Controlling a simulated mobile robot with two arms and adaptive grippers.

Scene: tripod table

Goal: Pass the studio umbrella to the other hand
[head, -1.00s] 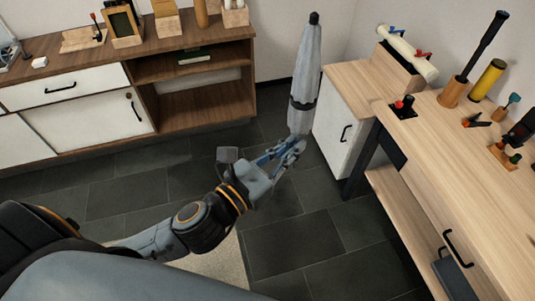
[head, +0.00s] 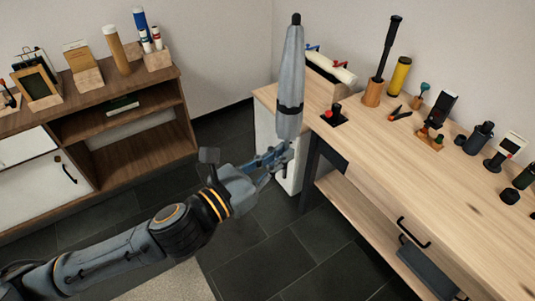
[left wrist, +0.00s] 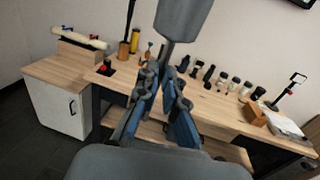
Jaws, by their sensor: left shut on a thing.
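The studio umbrella (head: 290,85) is folded, grey with a black tip, and upright in the head view. My left gripper (head: 283,156) is shut on its lower end, holding it in the air in front of the workbench. In the left wrist view the umbrella's grey lower part (left wrist: 181,18) rises above the fingers of my left gripper (left wrist: 163,85). The part between the fingers is mostly hidden by them. My right gripper is in neither view.
A wooden workbench (head: 440,180) on the right holds a black rod in a wooden holder (head: 372,92), a yellow cylinder (head: 399,77) and several small tools. A brown cabinet (head: 130,150) stands at the left. The dark tiled floor (head: 250,250) between them is clear.

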